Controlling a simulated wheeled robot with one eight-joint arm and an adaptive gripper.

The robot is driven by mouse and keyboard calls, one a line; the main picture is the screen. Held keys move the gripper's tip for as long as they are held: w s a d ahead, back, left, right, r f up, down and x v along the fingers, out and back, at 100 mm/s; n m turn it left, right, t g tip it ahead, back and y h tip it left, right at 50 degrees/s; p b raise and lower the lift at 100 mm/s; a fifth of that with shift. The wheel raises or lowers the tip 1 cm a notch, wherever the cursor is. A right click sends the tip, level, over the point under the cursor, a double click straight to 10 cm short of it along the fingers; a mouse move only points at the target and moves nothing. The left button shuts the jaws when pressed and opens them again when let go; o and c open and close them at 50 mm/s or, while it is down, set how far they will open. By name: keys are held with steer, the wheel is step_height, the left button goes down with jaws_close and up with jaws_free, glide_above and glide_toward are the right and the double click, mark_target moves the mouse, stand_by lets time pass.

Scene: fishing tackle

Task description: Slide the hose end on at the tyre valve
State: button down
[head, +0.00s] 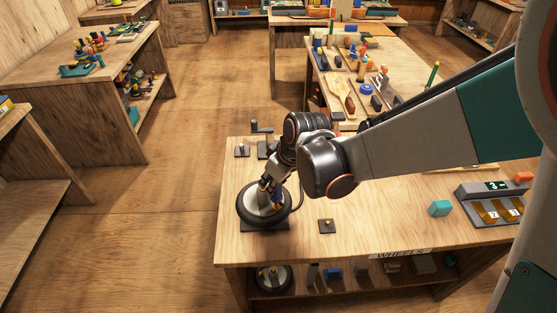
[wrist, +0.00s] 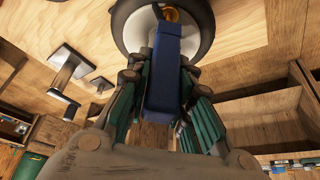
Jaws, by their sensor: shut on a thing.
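The tyre (head: 245,216), black with a pale grey hub, lies on a dark base near the table's left front corner. My gripper (head: 269,187) is over it, pointing down. In the wrist view my gripper (wrist: 163,85) is shut on the blue hose end (wrist: 163,70), which lies between the green finger pads. The hose end reaches over the tyre (wrist: 128,18), beside a round brass-coloured part (wrist: 171,14) at the hub. The valve is not clearly seen, and I cannot tell whether the hose end touches it. A dark hose (head: 299,197) curves down right of my gripper.
A small dark plate with a brass knob (head: 326,226) lies right of the tyre. Dark metal fixtures (head: 242,151) stand behind it. The table between is mostly clear.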

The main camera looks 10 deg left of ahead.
steer(key=shift+f+b, duration=1.45)
steer(key=shift+f, duration=0.25)
steer(key=c, duration=1.3)
jaws_free()
steer(key=shift+c, duration=0.2)
steer(key=shift+r, duration=0.1)
step_height(320, 180, up, 9)
steer(key=p, duration=0.8)
steer(key=w+d+f+m+t+h+b, duration=0.1)
steer(key=d+m, duration=0.4)
steer(key=d, duration=0.9)
steer(key=w+d+f+m+t+h+b, duration=0.1)
steer(key=w+d+f+m+b, duration=0.3)
steer(key=d, duration=1.1)
steer(key=shift+d+m+h, duration=0.25)
steer(key=shift+m+h, duration=0.55)
steer(key=shift+m, duration=0.2)
steer(key=shift+w+f, duration=0.1)
